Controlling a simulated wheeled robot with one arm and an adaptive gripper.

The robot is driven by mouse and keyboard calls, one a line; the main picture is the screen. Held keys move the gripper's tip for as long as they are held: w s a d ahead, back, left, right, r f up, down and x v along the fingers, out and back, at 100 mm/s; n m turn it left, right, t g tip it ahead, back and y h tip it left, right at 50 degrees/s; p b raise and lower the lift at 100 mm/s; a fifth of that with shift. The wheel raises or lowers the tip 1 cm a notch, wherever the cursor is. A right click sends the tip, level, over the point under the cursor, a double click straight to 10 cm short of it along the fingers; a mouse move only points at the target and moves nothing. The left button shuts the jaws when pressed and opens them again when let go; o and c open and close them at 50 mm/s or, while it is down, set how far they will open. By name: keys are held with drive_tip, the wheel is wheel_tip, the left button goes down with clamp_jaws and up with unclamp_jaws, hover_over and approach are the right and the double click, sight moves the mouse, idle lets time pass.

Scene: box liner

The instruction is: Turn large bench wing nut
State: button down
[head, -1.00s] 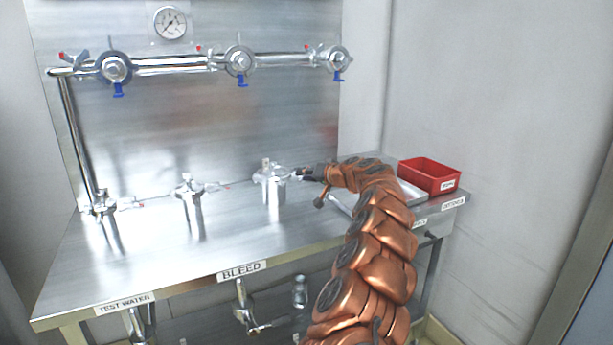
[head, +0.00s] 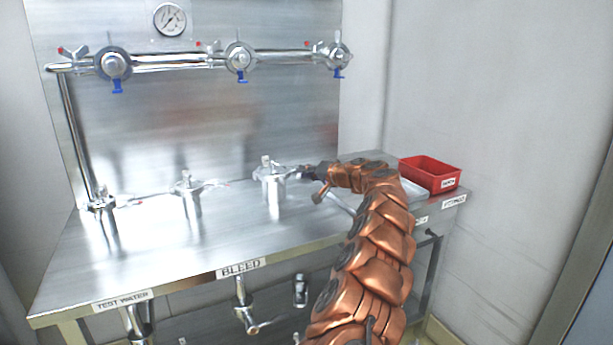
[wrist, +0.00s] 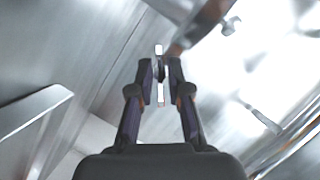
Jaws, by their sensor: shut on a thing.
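Three metal fittings stand in a row on the steel bench (head: 150,240). Each has an upright tab on top and an arm reaching out to the right. My gripper (head: 302,172) is at the right side of the rightmost bench fitting (head: 271,182), at the height of its top. In the wrist view my gripper (wrist: 161,70) has its two dark fingers close together on a thin, light metal piece (wrist: 160,92), which I take to be the wing nut of that fitting. The fingers hide part of it, and its exact shape is unclear.
A red bin (head: 430,175) stands at the bench's right end. A pipe (head: 175,62) with several blue-handled valves and a gauge (head: 170,19) is on the back panel. The bench front left is clear. More fittings hang below the "BLEED" label (head: 241,268).

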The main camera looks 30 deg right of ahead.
drive_tip(key=m, duration=0.2)
drive_tip(key=m+t+y+b, duration=0.1)
drive_tip(key=m, duration=0.1)
drive_tip(key=shift+f+y, duration=0.2)
drive_tip(key=shift+y, duration=0.1)
drive_tip(key=shift+r+m+t+y+b, duration=0.1)
drive_tip(key=shift+m+t+y+b, duration=0.3)
drive_tip(key=shift+m, duration=0.5)
drive_tip(key=shift+h, duration=0.3)
drive_tip(key=c, duration=1.3)
unclamp_jaws()
drive_tip(key=shift+v, duration=6.05)
